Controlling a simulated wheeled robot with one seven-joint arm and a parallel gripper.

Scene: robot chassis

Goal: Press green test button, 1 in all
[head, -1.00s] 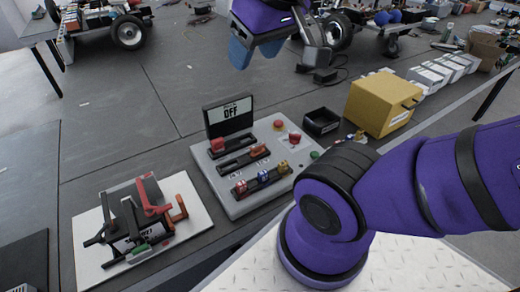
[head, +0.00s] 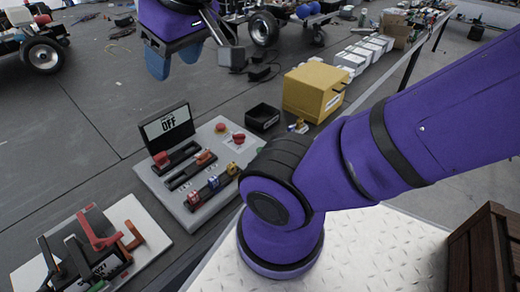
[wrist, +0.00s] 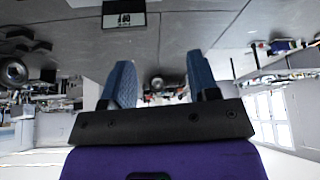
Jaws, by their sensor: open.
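The grey control panel (head: 158,182) lies on the dark table. It carries a small screen reading OFF (head: 167,124), red and yellow buttons and sliders. The green test button does not show now; my arm covers the panel's right corner. My gripper (head: 174,58) has blue fingers and hangs beyond and above the panel, clear of it. In the wrist view my gripper (wrist: 162,80) is open with nothing between the fingers, and a dark screen (wrist: 124,14) shows at the top edge.
A yellow box (head: 310,92) and an open black bin (head: 262,117) stand to the panel's right. Wheeled vehicles stand at the back. The table left of the panel is largely clear.

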